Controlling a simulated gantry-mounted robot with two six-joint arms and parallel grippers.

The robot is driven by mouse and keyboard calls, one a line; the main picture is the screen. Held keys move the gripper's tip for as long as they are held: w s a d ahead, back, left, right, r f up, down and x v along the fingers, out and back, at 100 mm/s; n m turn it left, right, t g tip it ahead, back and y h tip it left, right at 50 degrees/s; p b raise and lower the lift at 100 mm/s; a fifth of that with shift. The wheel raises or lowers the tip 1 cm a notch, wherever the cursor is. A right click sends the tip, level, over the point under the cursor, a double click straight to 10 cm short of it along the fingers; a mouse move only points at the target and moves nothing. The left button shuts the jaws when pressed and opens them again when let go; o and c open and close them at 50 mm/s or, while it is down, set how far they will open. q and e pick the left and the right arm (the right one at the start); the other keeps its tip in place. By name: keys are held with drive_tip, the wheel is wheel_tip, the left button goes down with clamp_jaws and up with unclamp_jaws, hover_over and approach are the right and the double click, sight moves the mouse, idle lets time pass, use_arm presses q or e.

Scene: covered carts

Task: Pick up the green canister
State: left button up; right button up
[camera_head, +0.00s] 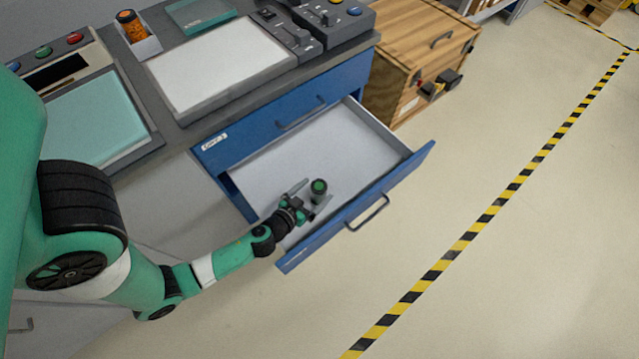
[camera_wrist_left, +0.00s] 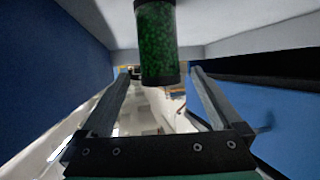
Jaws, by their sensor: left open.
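The green canister (camera_head: 318,187) stands inside the open blue drawer (camera_head: 412,166), toward its front left part. It has a dark cap and a green body. My left gripper (camera_head: 312,196) reaches into the drawer from the left, with its fingers on either side of the canister's near side. In the left wrist view, the canister (camera_wrist_left: 158,45) is centred just past and between the two fingertips of the open gripper (camera_wrist_left: 160,72). I see no finger touching it. My right gripper is not in view.
The drawer's front panel with its handle (camera_head: 367,213) and its side walls surround the gripper. A grey worktop (camera_head: 188,134) with panels and an orange-filled jar (camera_head: 131,26) lies above. A wooden crate (camera_head: 412,60) stands beside the cabinet. Open floor lies to the right.

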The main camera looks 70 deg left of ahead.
sight(324, 183)
use_arm(q)
drive_tip(key=shift+a+f, duration=0.15)
drive_tip(key=x, duration=0.5)
drive_tip(key=shift+w+a, duration=0.1)
drive_tip(key=shift+w, duration=0.15)
drive_tip(key=shift+s, duration=0.1)
clamp_jaws()
wheel_tip(324, 183, up, 10)
drive_tip(key=p, duration=0.8)
